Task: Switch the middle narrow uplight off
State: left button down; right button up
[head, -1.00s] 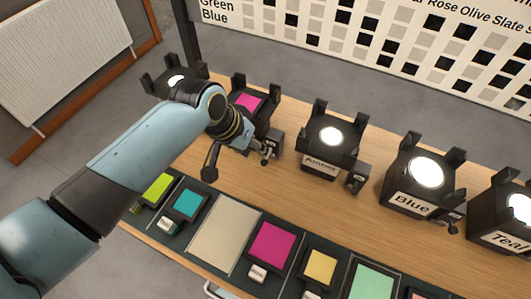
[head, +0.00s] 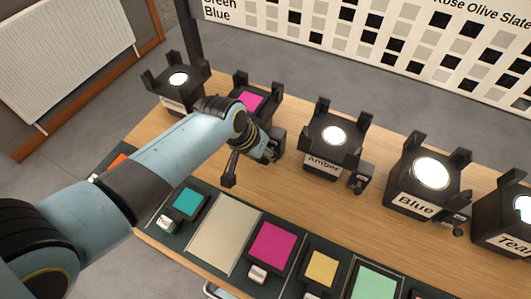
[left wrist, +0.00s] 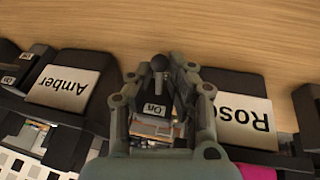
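Several black uplights stand in a row on the wooden bench. One with a magenta top (head: 251,100) reads "Rose" (left wrist: 238,122) in the left wrist view. To its right is the "Amber" uplight (head: 325,158), with a white lit top. A small switch box with a round-topped lever (left wrist: 158,62) and an "On" mark (left wrist: 153,110) sits between Rose and Amber. My left gripper (left wrist: 160,75) is open, its fingers either side of this lever; contact is unclear. In the head view my left gripper (head: 270,152) partly hides the box. The beam widths cannot be told.
The Blue (head: 418,187) and Teal (head: 500,233) uplights stand to the right, another lit uplight (head: 175,88) at the far left. Amber has its own switch box (head: 361,178). Coloured panels, including a magenta one (head: 272,243), line the front edge. Bare wood (head: 300,205) lies between.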

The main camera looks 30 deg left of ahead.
pick_arm(q)
jog(key=shift+s+f+t, duration=0.15)
jog(key=shift+f+t, duration=0.1)
jog(key=shift+t, duration=0.25)
jog(key=c, duration=1.5)
grip_release()
jog(key=shift+d, duration=0.1)
jog(key=shift+o, duration=0.2)
jog(key=shift+r, duration=0.15)
jog(key=v, duration=1.1)
jog(key=shift+s+r, duration=0.2)
jog(key=shift+s, duration=0.15)
